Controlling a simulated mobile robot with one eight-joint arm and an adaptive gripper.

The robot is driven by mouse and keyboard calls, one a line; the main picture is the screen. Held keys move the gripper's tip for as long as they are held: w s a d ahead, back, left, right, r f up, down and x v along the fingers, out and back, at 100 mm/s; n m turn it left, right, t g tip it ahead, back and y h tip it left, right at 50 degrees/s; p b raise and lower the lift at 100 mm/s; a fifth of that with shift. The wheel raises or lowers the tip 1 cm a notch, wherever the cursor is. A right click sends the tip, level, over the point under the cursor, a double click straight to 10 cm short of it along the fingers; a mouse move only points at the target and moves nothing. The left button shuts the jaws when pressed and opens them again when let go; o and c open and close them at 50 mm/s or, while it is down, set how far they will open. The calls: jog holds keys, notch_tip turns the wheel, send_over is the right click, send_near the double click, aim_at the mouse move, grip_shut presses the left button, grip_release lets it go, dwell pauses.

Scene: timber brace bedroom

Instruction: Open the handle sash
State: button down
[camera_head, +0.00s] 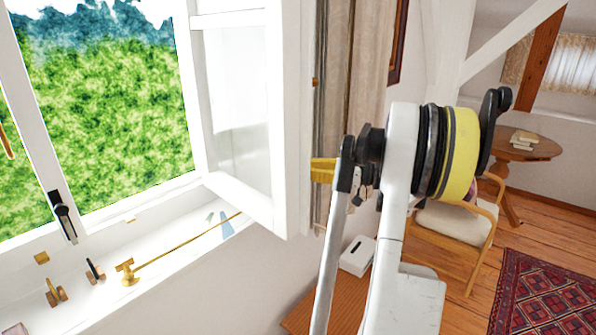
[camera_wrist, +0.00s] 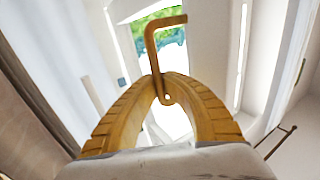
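The white-framed sash (camera_head: 284,130) stands swung inward into the room, its glass pane seen at an angle. My gripper (camera_head: 323,170), with yellow fingers, is at the sash's free edge, partly hidden by my wrist. In the wrist view my yellow fingers (camera_wrist: 166,82) arch together, their tips close around a brass L-shaped handle (camera_wrist: 151,45). The handle's lower end, with a small hole, shows between the fingers. Its mounting on the sash is hidden in the head view. A black lever handle (camera_head: 62,215) is on the window post at left.
The white sill (camera_head: 180,250) holds a long brass stay (camera_head: 185,243) and small brass fittings. A curtain (camera_head: 350,70) hangs close behind the sash edge. A white box (camera_head: 357,255) lies on a wooden surface below. A chair (camera_head: 450,222) and round table (camera_head: 525,146) stand at right.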

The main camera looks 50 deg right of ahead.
jog(key=shift+d, duration=0.25)
jog(key=shift+s, duration=0.1)
jog(key=c, duration=1.7)
grip_release()
jog(key=shift+o, duration=1)
jog(key=shift+s, duration=0.2)
jog(key=shift+w, duration=0.1)
jog(key=v, duration=1.2)
jog(key=shift+d, duration=0.1)
